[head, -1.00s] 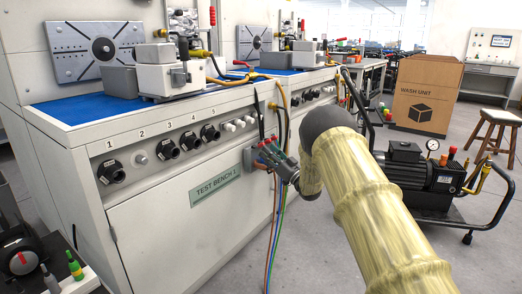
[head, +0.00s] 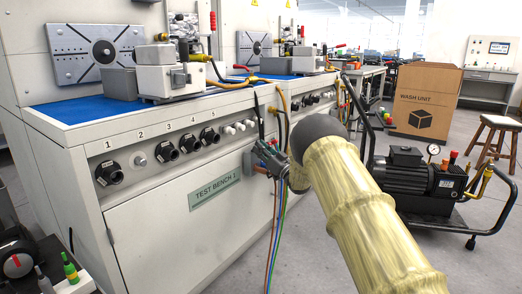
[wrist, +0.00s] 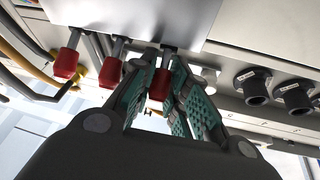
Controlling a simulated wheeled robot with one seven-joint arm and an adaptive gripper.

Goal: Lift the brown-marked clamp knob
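In the wrist view, three red knobs hang in a row below a pale box: one at left (wrist: 68,58), one in the middle (wrist: 110,72) and one at right (wrist: 160,84). My gripper (wrist: 162,75) has its teal-padded fingers spread on both sides of the right knob. It looks open; I cannot tell whether a pad touches the knob. No brown mark can be made out on any knob. In the head view, my gripper (head: 266,158) is at the bench's front corner, where it and my arm hide the knobs. Brown, blue and green hoses (head: 275,235) hang below it.
Test bench 1 (head: 160,225) stands at left, with black ports (head: 190,145) along its front. They also show in the wrist view (wrist: 255,85). A yellow hose (head: 284,105) hangs near my gripper. A pump cart (head: 425,180) stands at right. Open floor lies before the bench.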

